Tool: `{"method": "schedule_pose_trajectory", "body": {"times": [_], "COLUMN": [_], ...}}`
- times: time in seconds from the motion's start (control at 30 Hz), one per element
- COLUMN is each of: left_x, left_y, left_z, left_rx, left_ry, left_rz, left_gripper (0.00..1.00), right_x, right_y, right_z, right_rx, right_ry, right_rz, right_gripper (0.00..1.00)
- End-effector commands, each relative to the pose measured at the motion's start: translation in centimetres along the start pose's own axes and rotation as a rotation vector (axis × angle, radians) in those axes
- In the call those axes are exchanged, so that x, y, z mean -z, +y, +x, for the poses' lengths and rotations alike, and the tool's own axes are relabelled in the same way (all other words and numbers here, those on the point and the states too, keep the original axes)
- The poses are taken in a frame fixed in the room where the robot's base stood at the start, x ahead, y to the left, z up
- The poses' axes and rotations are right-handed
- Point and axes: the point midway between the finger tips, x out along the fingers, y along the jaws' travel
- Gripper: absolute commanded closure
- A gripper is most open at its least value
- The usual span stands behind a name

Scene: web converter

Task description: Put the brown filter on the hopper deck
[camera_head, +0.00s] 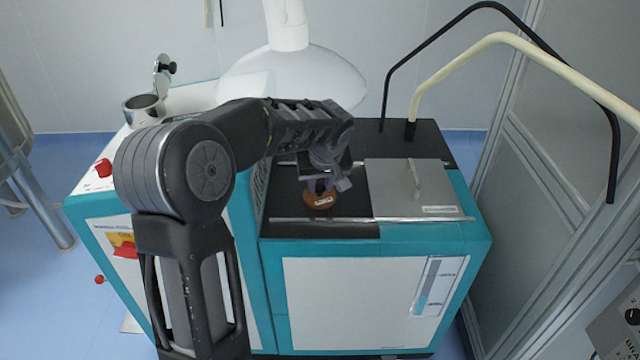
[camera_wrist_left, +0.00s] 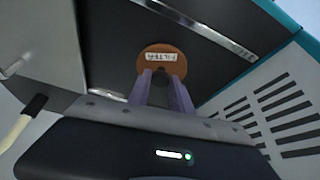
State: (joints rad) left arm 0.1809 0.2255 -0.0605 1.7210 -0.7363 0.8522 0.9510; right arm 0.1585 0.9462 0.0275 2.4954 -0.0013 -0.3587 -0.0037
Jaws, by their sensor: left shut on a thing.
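The brown filter (camera_head: 320,200) is a small round disc with a white label. It also shows in the left wrist view (camera_wrist_left: 152,62), where the label reads as upside-down text. My left gripper (camera_head: 321,186) is shut on the filter, with its two purple fingers (camera_wrist_left: 162,82) at the disc's edge. The filter is at the black hopper deck (camera_head: 285,213) on top of the teal and white machine, left of the metal lid. I cannot tell whether it touches the deck. My right gripper is out of view.
A metal lid (camera_head: 400,189) with a handle covers the deck's right part. Metal rails run along the deck's front. A vented wall (camera_wrist_left: 280,105) rises at its left side. A black bent tube (camera_head: 430,40) and a cream one (camera_head: 455,68) arch behind.

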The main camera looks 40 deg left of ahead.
Motion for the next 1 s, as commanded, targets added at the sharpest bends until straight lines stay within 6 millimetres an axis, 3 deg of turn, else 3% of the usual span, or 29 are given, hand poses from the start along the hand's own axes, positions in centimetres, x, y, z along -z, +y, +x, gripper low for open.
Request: {"method": "schedule_pose_trajectory", "body": {"times": [0.07,0.1,0.33,0.77,1.0], "left_x": [-0.2,-0.1,-0.1,0.1,0.1], "left_y": [0.0,0.0,0.0,0.0,0.0], "left_z": [0.4,0.3,0.2,-0.4,-4.1], "left_rx": [0.0,0.0,0.0,0.0,-0.002], "left_ry": [0.0,0.0,0.0,0.001,0.004], "left_rz": [0.0,0.0,0.0,0.0,0.001], "left_gripper": [1.0,0.73,0.54,0.53,0.53], "right_x": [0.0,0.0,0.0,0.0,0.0], "right_y": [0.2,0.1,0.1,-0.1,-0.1], "right_z": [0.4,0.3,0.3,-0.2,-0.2], "right_rx": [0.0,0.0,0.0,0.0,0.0], "right_ry": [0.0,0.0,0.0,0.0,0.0], "right_rz": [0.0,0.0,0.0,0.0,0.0], "right_gripper": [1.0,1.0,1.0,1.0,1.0]}}
